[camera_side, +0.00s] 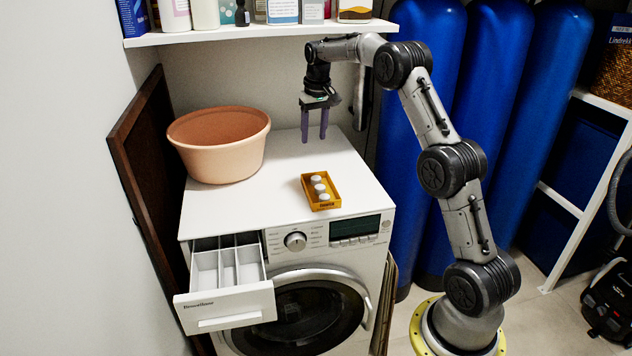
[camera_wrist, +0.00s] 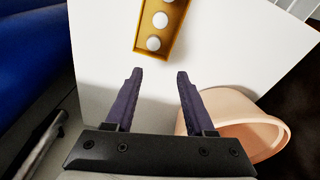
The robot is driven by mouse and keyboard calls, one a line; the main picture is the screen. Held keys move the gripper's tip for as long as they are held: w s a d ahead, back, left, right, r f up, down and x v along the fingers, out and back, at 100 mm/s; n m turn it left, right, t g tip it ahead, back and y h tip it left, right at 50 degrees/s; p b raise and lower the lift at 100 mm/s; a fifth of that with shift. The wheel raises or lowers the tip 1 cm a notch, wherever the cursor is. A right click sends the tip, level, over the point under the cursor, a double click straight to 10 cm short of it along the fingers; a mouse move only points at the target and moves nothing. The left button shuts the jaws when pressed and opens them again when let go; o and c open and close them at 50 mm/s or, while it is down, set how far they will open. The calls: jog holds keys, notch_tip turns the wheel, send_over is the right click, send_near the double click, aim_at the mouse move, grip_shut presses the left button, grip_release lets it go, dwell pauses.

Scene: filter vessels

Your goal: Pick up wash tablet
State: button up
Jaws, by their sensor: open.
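Three round white wash tablets lie in a row in a small yellow tray (camera_side: 308,187) on top of the white washing machine. In the side view the middle tablet (camera_side: 319,188) sits between the other two. In the wrist view the tray (camera_wrist: 142,44) is at the top, with the nearest tablet (camera_wrist: 153,43) and another tablet (camera_wrist: 160,20) behind it. My gripper (camera_side: 314,140) is open and empty, pointing down above the machine top, behind the tray in the side view. In the wrist view its fingers (camera_wrist: 158,73) are spread apart, with bare white surface between them.
A terracotta-coloured tub (camera_side: 218,155) stands on the machine at the left; it shows at the lower right in the wrist view (camera_wrist: 250,112). The detergent drawer (camera_side: 226,290) is pulled out. A shelf (camera_side: 250,32) with bottles hangs above. Blue tanks (camera_side: 480,110) stand behind my arm.

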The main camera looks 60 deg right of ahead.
aim_at(316, 181)
jog(key=f, duration=0.5)
jog(key=d+f, duration=0.1)
jog(key=f, duration=0.3)
jog(key=d+f, duration=0.1)
jog(key=f, duration=0.4)
jog(key=shift+w+f, duration=0.25)
jog(key=shift+f, duration=0.05)
grip_shut()
